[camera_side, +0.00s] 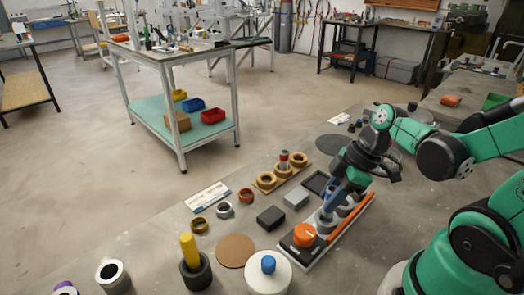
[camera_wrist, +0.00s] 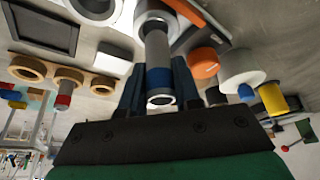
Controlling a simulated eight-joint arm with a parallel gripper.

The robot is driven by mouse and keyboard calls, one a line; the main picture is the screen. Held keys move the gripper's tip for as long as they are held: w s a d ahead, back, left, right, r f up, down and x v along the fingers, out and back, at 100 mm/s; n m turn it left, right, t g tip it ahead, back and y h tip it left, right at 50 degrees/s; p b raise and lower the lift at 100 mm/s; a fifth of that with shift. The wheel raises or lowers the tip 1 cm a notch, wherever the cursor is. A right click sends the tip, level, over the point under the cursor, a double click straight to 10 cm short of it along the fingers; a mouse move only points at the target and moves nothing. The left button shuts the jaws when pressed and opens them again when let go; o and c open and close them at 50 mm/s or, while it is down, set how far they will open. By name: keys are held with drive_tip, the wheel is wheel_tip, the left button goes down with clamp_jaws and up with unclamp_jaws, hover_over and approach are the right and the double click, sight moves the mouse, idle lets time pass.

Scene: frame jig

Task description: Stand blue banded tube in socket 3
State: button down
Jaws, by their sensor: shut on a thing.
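My gripper (camera_wrist: 160,85) is shut on the blue banded tube, a grey tube with a blue band (camera_wrist: 159,78), and its dark fingers lie on both sides of it. The tube's near open end faces the wrist camera. Its far end meets a pale ring-shaped socket (camera_wrist: 142,17) of the jig; I cannot tell whether it is inside or just above. In the side view my gripper (camera_side: 328,204) is low over the socket nearest the orange knob, and the fingers mostly hide the tube. No socket numbers are readable.
The jig carries an orange knob (camera_side: 304,235) and an orange bar (camera_side: 351,214). A wooden ring block (camera_side: 266,181) holds a red banded tube (camera_side: 284,158).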

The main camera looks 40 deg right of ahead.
sight(327, 214)
drive_tip(key=shift+f, duration=0.15)
drive_tip(key=shift+f, duration=1.4)
drive_tip(key=c, duration=0.5)
unclamp_jaws()
drive_tip(key=shift+c, duration=1.3)
drive_tip(key=shift+r, duration=0.75)
drive_tip(key=shift+r, duration=3.55)
